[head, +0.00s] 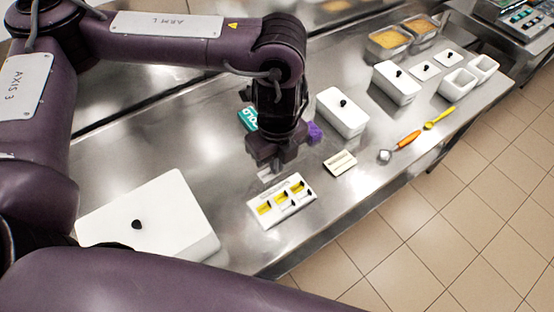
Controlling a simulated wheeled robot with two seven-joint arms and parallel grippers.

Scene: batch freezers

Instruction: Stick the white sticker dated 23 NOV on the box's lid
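My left gripper (270,174) points down over the steel counter, just behind a white sticker holder (285,221). The holder has yellow and white pieces and small black knobs; any dates are too small to read. A small pale patch shows at the fingertips; I cannot tell whether it is fingers or a held sticker. White lidded boxes with black knobs stand on the counter: a large one (150,218) at the left, one (342,110) right of the gripper, and another (397,82) farther right. I cannot tell which one is meant. My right gripper is not in view.
A cream label card (340,163), an orange-handled scoop (405,141) and a yellow spoon (438,118) lie near the front edge. A teal pack (247,119) and a purple item (314,132) are beside my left gripper. Small white tubs (457,84) and filled clear containers (389,41) are farther right.

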